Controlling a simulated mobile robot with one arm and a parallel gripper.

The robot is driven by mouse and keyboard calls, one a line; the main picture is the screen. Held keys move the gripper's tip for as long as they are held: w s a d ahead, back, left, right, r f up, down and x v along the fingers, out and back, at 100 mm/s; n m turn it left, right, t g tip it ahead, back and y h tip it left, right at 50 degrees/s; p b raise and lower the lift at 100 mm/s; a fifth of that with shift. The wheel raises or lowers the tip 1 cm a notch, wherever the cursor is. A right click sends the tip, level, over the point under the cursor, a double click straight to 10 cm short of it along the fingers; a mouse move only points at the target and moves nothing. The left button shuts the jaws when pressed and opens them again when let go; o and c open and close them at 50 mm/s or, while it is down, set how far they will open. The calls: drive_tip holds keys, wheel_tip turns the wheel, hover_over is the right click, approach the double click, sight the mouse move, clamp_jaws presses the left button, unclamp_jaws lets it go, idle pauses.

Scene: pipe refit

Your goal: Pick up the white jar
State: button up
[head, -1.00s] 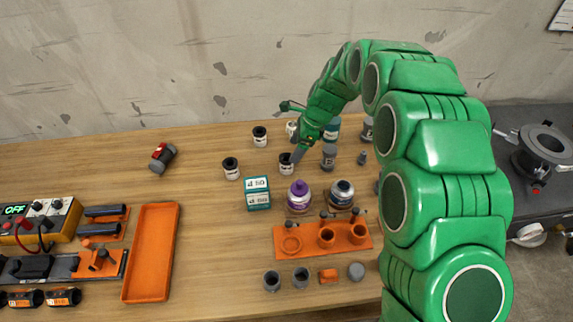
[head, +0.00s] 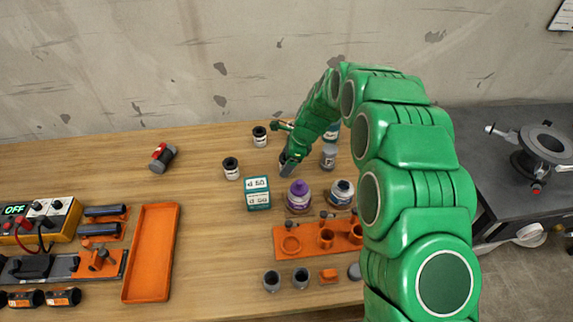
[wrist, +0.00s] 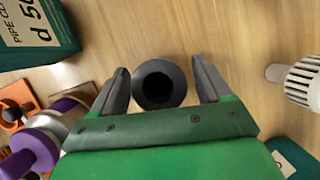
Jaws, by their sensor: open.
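Small white jars with dark tops stand on the wooden bench: one at the back (head: 260,136) and one left of my gripper (head: 231,168). In the head view, my gripper (head: 290,163) reaches down over another such jar, which it mostly hides. In the wrist view, my open gripper (wrist: 160,85) has one finger on each side of a round, dark, hollow top (wrist: 160,83), seen from above. A gap shows on the right; on the left the finger is very close, and I cannot tell if it touches. The white body below is hidden.
A teal box (head: 257,194) and a purple-capped bottle (head: 299,196) stand close by. A white ribbed thing (wrist: 296,82) is on the far side. An orange holder (head: 290,243) lies in front. The bench is clear left of the box, up to an orange tray (head: 151,252).

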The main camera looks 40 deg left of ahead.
drive_tip(key=shift+c, duration=0.3)
drive_tip(key=c, duration=1)
drive_tip(key=shift+r, duration=0.15)
